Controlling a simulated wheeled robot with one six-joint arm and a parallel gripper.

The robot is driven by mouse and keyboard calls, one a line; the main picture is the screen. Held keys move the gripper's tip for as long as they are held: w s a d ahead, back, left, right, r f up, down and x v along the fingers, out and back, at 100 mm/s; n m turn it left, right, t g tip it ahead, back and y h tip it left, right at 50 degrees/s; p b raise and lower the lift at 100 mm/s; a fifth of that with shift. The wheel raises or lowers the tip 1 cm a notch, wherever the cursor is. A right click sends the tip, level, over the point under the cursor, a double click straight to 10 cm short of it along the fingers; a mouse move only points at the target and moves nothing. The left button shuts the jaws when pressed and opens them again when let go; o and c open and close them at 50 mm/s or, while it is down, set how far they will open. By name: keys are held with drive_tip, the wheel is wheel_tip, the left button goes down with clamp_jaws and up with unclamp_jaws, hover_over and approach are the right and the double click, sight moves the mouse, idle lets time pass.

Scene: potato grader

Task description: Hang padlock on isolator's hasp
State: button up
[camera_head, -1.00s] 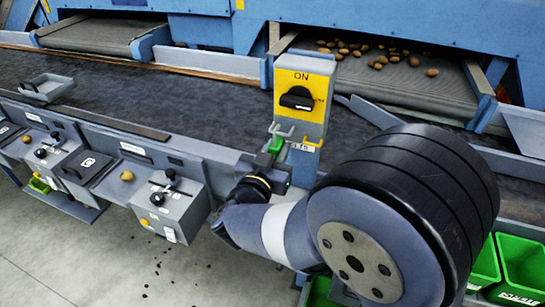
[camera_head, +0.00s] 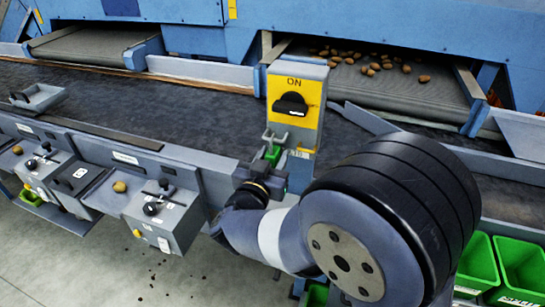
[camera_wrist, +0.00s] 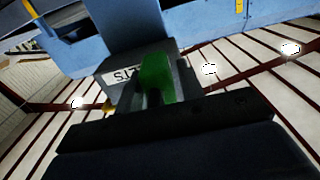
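The isolator (camera_head: 307,88) is a grey box with a yellow front plate marked ON and a black rotary handle (camera_head: 290,104). My gripper (camera_head: 266,172) is below and left of it, shut on a green padlock (camera_head: 272,155). The padlock is upright, with its pale shackle (camera_head: 270,136) upward beside the isolator's lower left edge. In the wrist view, the padlock (camera_wrist: 157,76) stands beyond my dark gripper, in front of the isolator's grey, labelled underside (camera_wrist: 124,76). The hasp is too small to make out, and I cannot tell whether the shackle passes through it.
A dark conveyor belt (camera_head: 150,98) runs behind the isolator. Potatoes (camera_head: 373,69) lie on a back belt. Grey control boxes (camera_head: 165,215) line the front at left. Green bins (camera_head: 521,262) stand at lower right, near my large arm joint.

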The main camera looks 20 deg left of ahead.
drive_tip(key=shift+o, duration=1.2)
drive_tip(key=shift+s, duration=0.1)
drive_tip(key=s+b, duration=0.1)
drive_tip(key=s, duration=0.9)
drive_tip(key=shift+s+a, duration=0.3)
drive_tip(key=shift+a, duration=0.15)
drive_tip(key=w, duration=0.3)
drive_tip(key=w+p, duration=0.1)
drive_tip(key=w, duration=0.3)
drive_tip(key=w+d, duration=0.1)
drive_tip(key=w, duration=0.3)
drive_tip(key=shift+r+p, duration=0.35)
drive_tip(key=shift+r, duration=0.05)
drive_tip(key=shift+a+r, duration=0.1)
drive_tip(key=shift+r, duration=0.2)
drive_tip(key=shift+s, duration=0.5)
